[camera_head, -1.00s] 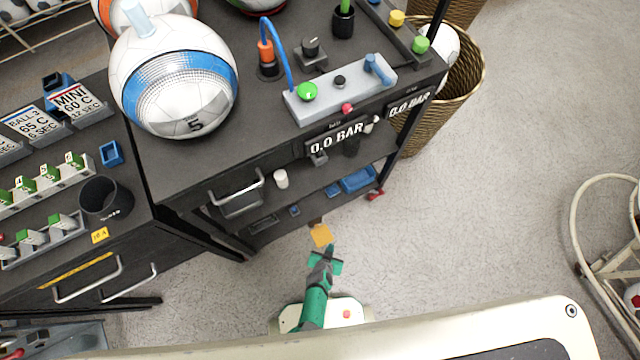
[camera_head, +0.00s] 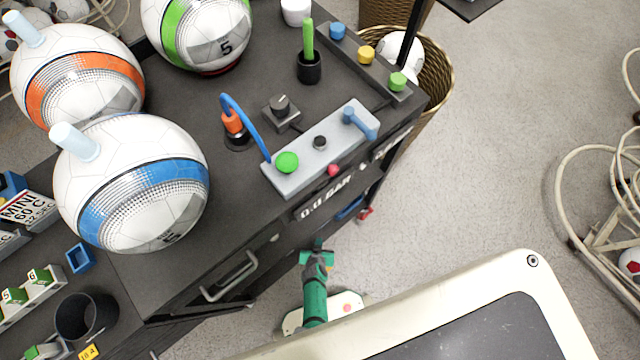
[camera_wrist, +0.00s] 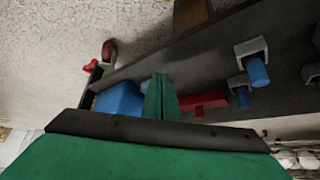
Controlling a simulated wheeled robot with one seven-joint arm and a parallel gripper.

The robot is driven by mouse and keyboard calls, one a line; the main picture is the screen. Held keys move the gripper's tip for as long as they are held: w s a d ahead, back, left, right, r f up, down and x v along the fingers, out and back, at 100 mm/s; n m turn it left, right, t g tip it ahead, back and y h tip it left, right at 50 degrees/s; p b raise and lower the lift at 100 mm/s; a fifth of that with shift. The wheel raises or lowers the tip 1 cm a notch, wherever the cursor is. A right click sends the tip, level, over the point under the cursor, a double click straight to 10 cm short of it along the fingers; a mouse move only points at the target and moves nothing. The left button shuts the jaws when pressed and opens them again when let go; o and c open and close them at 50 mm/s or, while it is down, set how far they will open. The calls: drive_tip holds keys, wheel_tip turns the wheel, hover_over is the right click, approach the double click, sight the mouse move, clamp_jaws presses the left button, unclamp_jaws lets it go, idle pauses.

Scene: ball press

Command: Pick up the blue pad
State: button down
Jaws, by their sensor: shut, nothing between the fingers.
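My green gripper (camera_head: 317,250) is low beside the front of the dark bench, shut and empty. In the wrist view its fingertips (camera_wrist: 160,92) are together over a dark shelf. A blue block-like thing (camera_wrist: 120,99) lies just left of the fingers, partly hidden by my gripper; I cannot tell whether it is the pad or touches the fingers. A red block (camera_wrist: 203,101) is just right of them. In the head view part of a blue thing (camera_head: 349,208) shows low at the bench's right end, mostly hidden by the bench.
Grey brackets with blue cylinders (camera_wrist: 258,72) stand right on the shelf. On the bench top are large balls (camera_head: 133,185), a grey control box (camera_head: 320,145) and a strip with blue, yellow and green knobs (camera_head: 366,55). A wicker basket (camera_head: 436,82) stands behind.

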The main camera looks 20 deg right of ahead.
drive_tip(key=w+d, duration=0.1)
drive_tip(key=w, duration=0.1)
drive_tip(key=w+d, duration=0.1)
drive_tip(key=w, duration=0.2)
drive_tip(key=w+d, duration=0.2)
drive_tip(key=w, duration=0.1)
drive_tip(key=shift+w+d, duration=0.1)
drive_tip(key=shift+w, duration=0.1)
drive_tip(key=shift+f, duration=0.55)
drive_tip(key=shift+s+f, duration=0.1)
drive_tip(key=shift+f, duration=0.15)
